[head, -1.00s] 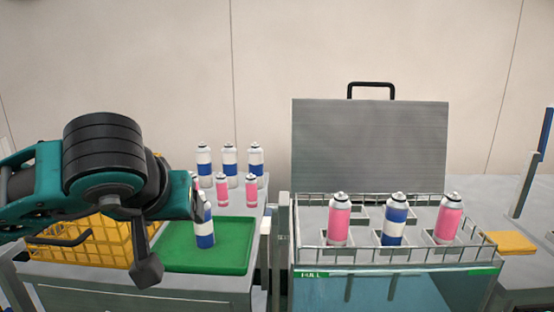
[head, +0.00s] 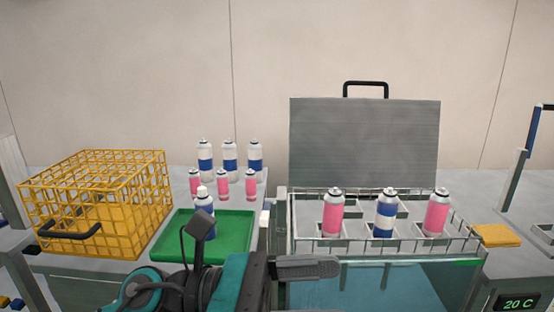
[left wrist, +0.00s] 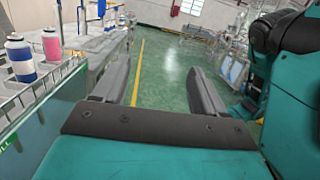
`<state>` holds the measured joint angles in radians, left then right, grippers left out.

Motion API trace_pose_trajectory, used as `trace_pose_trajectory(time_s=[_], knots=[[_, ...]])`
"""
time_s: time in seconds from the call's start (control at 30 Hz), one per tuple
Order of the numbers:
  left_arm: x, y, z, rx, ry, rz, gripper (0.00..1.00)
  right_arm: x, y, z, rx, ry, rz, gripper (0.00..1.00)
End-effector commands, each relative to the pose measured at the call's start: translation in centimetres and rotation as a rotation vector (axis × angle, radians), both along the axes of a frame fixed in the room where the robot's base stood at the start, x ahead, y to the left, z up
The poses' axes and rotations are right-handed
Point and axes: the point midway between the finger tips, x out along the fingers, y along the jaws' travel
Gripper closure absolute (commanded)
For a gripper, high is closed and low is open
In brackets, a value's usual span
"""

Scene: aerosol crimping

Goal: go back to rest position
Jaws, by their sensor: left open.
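My left gripper (head: 308,267) is low in the head view, in front of the water bath, with its fingers pointing right. In the left wrist view the left gripper (left wrist: 158,70) is open, with nothing between its fingers. My right gripper is not in view. Three cans stand upright in the rack over the bath: a pink can (head: 333,213), a blue-and-white can (head: 385,213) and another pink can (head: 436,212).
The yellow wire basket (head: 150,205) stands at the left. Several more cans (head: 229,160) stand behind the tray. The bath's grey lid (head: 365,143) stands open behind the rack (head: 298,243). A yellow pad (head: 497,236) lies right of the bath. Open green floor (left wrist: 165,70) shows beyond the left fingers.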

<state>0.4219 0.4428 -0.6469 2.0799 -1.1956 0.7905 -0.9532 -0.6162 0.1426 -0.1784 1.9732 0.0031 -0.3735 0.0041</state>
Motion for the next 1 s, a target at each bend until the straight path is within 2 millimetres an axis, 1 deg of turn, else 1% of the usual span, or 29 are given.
trace_pose_trajectory(time_s=[0.03,0.07,0.1,0.17,0.2,0.27,0.3,0.37,0.4,0.47,0.5,0.57,0.6,0.67,0.7,0.73,0.77,0.8,0.9,1.0], knots=[[1.0,0.6,0.5,-0.109,0.207,0.042,0.28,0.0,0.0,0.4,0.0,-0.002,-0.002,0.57],[1.8,1.2,0.6,-0.172,0.327,0.066,0.28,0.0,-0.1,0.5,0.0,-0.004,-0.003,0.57],[3.0,2.0,0.5,-0.258,0.487,0.098,0.28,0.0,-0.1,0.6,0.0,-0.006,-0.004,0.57],[4.9,3.7,-0.2,-0.387,0.73,0.147,0.28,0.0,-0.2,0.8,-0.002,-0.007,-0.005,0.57],[6.1,4.9,-1.1,-0.476,0.891,0.178,0.28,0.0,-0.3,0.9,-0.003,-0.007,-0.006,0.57],[7.7,7.0,-3.2,-0.612,1.133,0.227,0.28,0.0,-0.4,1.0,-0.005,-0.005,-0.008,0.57],[8.6,8.5,-5.1,-0.704,1.293,0.261,0.28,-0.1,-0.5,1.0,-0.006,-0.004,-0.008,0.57],[9.5,10.8,-8.5,-0.851,1.527,0.312,0.28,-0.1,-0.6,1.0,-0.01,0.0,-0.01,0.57],[9.6,12.4,-11.1,-0.954,1.681,0.347,0.28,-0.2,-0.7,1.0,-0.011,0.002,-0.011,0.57],[9.3,14.6,-15.2,-1.108,1.895,0.4,0.28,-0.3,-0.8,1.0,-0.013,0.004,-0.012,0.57],[8.6,15.9,-18.0,-1.211,2.024,0.433,0.28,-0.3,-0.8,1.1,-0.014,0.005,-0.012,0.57],[7.1,17.6,-21.8,-1.361,2.193,0.482,0.28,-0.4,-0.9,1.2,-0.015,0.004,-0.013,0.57],[5.9,18.5,-24.1,-1.457,2.292,0.512,0.28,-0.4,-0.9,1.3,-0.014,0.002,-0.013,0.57],[4.0,19.6,-27.2,-1.592,2.416,0.554,0.28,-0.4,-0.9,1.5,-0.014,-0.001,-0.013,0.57],[2.6,20.3,-28.9,-1.674,2.483,0.579,0.28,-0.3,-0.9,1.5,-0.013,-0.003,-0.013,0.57],[1.7,20.6,-30.0,-1.729,2.526,0.595,0.28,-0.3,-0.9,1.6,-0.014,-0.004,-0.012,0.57],[0.8,20.9,-31.0,1.737,-2.503,-0.596,0.28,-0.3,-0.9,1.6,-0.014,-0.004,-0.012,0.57],[-0.2,21.3,-32.0,1.72,-2.434,-0.584,0.28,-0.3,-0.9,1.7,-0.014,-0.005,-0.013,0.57],[-1.9,21.7,-33.7,1.689,-2.323,-0.569,0.28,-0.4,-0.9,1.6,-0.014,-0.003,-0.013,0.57],[-2.6,21.9,-34.3,1.678,-2.279,-0.56,0.28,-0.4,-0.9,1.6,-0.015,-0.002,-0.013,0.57]])
